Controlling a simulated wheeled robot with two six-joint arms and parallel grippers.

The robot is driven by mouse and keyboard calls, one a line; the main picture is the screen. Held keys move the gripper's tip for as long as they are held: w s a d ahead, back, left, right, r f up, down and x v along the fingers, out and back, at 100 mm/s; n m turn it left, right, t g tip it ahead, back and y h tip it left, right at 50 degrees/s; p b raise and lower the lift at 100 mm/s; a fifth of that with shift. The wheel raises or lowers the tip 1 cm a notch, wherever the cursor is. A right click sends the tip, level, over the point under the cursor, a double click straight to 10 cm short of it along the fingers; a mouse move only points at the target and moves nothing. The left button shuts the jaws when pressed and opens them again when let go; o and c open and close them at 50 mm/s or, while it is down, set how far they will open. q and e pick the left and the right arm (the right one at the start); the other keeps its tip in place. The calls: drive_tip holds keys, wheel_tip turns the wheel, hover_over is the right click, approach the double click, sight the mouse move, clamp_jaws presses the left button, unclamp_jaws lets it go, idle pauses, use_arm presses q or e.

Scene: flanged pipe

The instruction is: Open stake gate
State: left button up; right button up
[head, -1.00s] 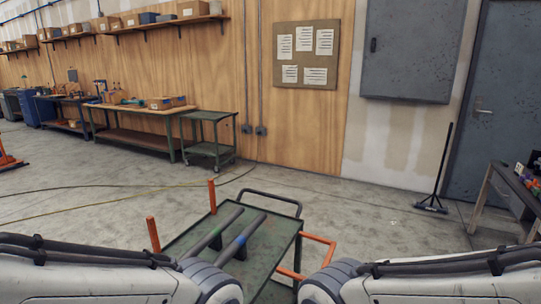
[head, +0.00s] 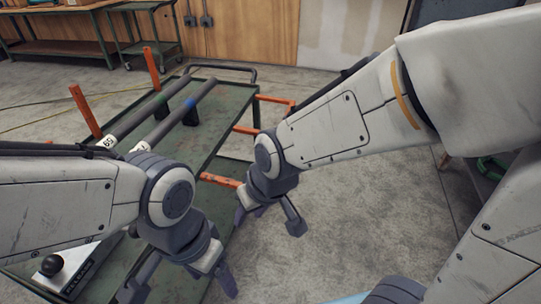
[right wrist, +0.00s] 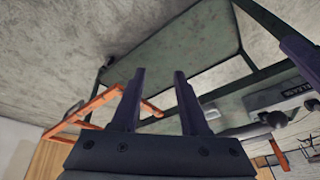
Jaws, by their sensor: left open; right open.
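An orange bar frame (head: 246,130), which looks like the stake gate, runs along the right side of the green cart (head: 210,141); my right arm hides part of it. It also shows in the right wrist view (right wrist: 92,112). A black ball knob (head: 51,265) sits by a pale plate at the cart's near left; the right wrist view shows a plate lettered RELEASE (right wrist: 290,94). My right gripper (head: 268,224) is open and empty, just right of the cart and the frame's near bar. My left gripper (head: 182,287) is open and empty over the cart's near end.
A black push handle (head: 224,68) is at the far end. Concrete floor (head: 350,215) to the right is clear.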

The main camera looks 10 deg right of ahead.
drive_tip(key=w+d+f+m+t+h+b, duration=0.1)
drive_tip(key=w+d+f+m+t+b, duration=0.15)
drive_tip(key=w+f+b, duration=0.75)
drive_tip(key=w+d+f+m+t+b, duration=0.25)
drive_tip(key=w+f+b, duration=0.45)
drive_tip(key=f+b, duration=0.7)
drive_tip(key=w+r+m+t+h+b, duration=0.2)
drive_tip(key=w+r+t+h, duration=0.1)
drive_tip(key=w+t, duration=0.55)
drive_tip(key=w+d+r+m+h+b, duration=0.2)
drive_tip(key=w+h, duration=0.1)
drive_tip(key=w+d+r+m+t+h+b, duration=0.1)
drive_tip(key=w+d+r+m+h+b, duration=0.1)
drive_tip(key=w+d+h+b, duration=0.1)
drive_tip(key=w+d+r+m+t+h+b, duration=0.1)
drive_tip(key=w+d+r+m+h+b, duration=0.1)
drive_tip(key=w+d+r+h, duration=0.1)
drive_tip(key=shift+m+h+b, duration=0.3)
drive_tip(key=shift+h+b, duration=0.1)
drive_tip(key=shift+h, duration=0.3)
drive_tip(key=shift+w+d+r, duration=0.15)
drive_tip(key=shift+w+r, duration=0.15)
drive_tip(key=shift+w, duration=0.05)
clamp_jaws()
